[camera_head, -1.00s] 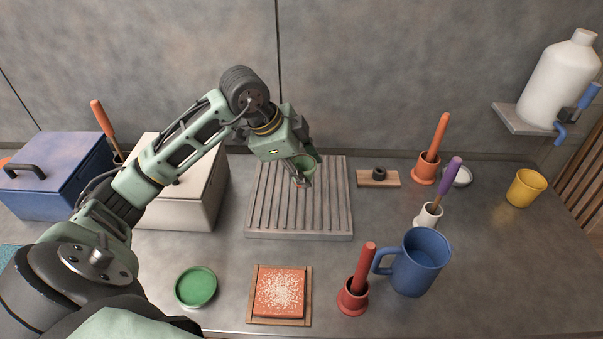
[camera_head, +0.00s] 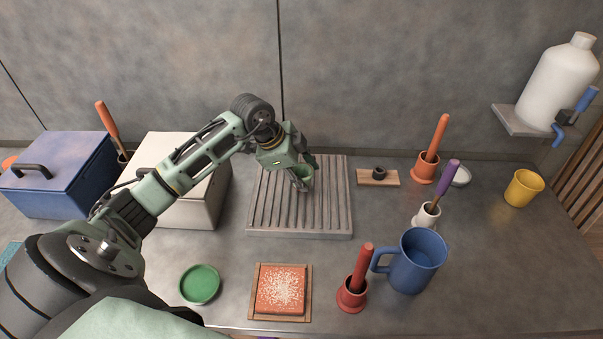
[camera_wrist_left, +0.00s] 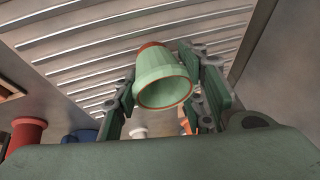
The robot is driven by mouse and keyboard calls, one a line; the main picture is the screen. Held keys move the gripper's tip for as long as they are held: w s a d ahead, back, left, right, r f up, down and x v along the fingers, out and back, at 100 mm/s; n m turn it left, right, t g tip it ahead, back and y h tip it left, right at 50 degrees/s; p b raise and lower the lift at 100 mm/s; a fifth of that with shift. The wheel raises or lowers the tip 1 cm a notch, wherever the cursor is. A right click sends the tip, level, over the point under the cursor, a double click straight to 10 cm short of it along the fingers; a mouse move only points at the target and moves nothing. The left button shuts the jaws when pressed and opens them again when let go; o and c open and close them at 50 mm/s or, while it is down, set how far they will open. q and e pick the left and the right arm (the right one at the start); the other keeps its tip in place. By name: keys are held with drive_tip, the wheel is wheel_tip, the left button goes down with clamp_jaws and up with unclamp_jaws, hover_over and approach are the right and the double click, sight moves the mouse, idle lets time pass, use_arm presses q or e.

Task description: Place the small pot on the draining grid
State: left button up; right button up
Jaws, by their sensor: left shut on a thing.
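The small pot (camera_head: 306,172) is light green with ribbed sides. In the left wrist view the small pot (camera_wrist_left: 163,78) shows its open mouth toward the camera and a reddish base toward the grid. My left gripper (camera_head: 302,180) is shut on it, with fingers on both sides of the pot. The draining grid (camera_head: 265,205) is a grey ribbed slab at the middle of the counter. The pot is over the grid's right half, toward the back. I cannot tell whether its base touches the ribs. My right gripper is not in view.
A wooden block with a dark ring (camera_head: 370,181) lies right of the grid. An orange sponge on a board (camera_head: 281,290) and a green dish (camera_head: 200,284) lie in front. A white box (camera_head: 155,160) stands left; a blue mug (camera_head: 416,262) stands front right.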

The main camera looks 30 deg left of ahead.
use_arm(q)
drive_tip(key=o, duration=1.4)
drive_tip(key=shift+o, duration=0.2)
drive_tip(key=shift+r, duration=0.25)
drive_tip(key=b+v, duration=0.1)
drive_tip(key=v, duration=1)
drive_tip(key=shift+s+r+b, duration=0.15)
drive_tip(key=shift+r+b, duration=0.15)
drive_tip(key=shift+b, duration=0.1)
